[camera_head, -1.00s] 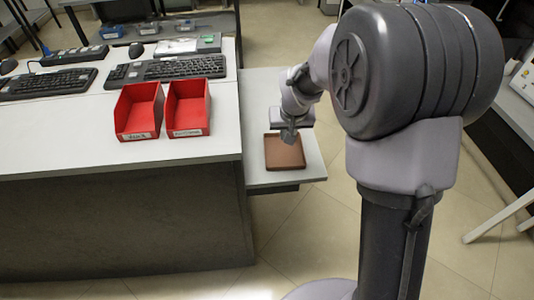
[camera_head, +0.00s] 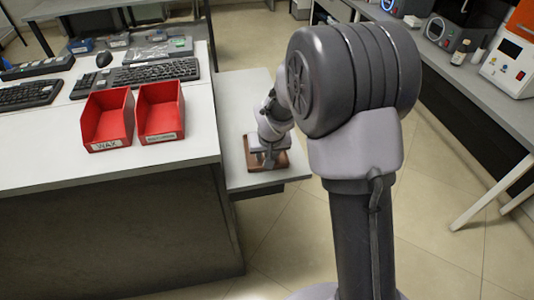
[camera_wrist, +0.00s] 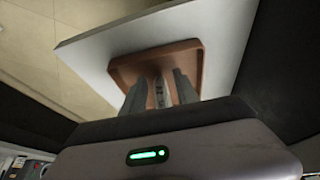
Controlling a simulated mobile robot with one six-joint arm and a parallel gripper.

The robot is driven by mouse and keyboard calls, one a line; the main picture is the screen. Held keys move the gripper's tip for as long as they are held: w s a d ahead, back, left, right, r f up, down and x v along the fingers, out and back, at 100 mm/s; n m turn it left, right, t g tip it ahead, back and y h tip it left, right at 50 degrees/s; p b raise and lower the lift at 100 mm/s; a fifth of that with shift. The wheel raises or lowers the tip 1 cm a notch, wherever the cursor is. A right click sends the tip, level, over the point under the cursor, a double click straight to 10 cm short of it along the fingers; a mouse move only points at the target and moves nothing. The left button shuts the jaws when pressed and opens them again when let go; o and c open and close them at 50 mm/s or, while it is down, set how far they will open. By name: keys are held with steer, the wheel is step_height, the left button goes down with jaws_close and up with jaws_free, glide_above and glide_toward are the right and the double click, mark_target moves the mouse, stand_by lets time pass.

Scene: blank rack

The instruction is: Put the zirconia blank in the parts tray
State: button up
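The parts tray is a shallow brown square tray (camera_head: 283,161) on a pale shelf beside the bench. It also shows in the wrist view (camera_wrist: 190,55). My gripper (camera_head: 265,160) is low over the tray in the head view, its tips partly hidden by the wrist. In the wrist view my gripper (camera_wrist: 160,82) has its two grey fingers apart, pointing into the tray. A narrow pale piece with a dark marking, apparently the zirconia blank (camera_wrist: 158,93), stands between the fingers. Brown shows beside it, and I cannot tell whether both fingers touch it or whether it rests on the tray.
Two red open bins (camera_head: 108,120) and (camera_head: 160,112) stand on the white bench (camera_head: 60,155) to the left. Keyboards (camera_head: 150,75) lie behind them. The pale shelf (camera_head: 236,105) is clear behind the tray. A side bench with lab devices (camera_head: 510,70) is at right.

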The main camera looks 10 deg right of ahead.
steer(key=shift+r+p, duration=0.35)
steer(key=shift+r, duration=0.05)
steer(key=p+v, duration=0.4)
steer(key=v, duration=0.9)
steer(key=s+a+r+m, duration=0.1)
steer(key=s+r, duration=0.3)
steer(key=s, duration=0.4)
steer(key=s+r+m+y, duration=0.1)
steer(key=s+r, duration=0.3)
steer(key=s, duration=0.4)
steer(key=s+a+r+m+t+y, duration=0.1)
steer(key=s+r, duration=0.3)
steer(key=s, duration=0.4)
steer(key=shift+s+a+m, duration=0.35)
steer(key=shift+s+m, duration=0.05)
steer(key=shift+a, duration=0.1)
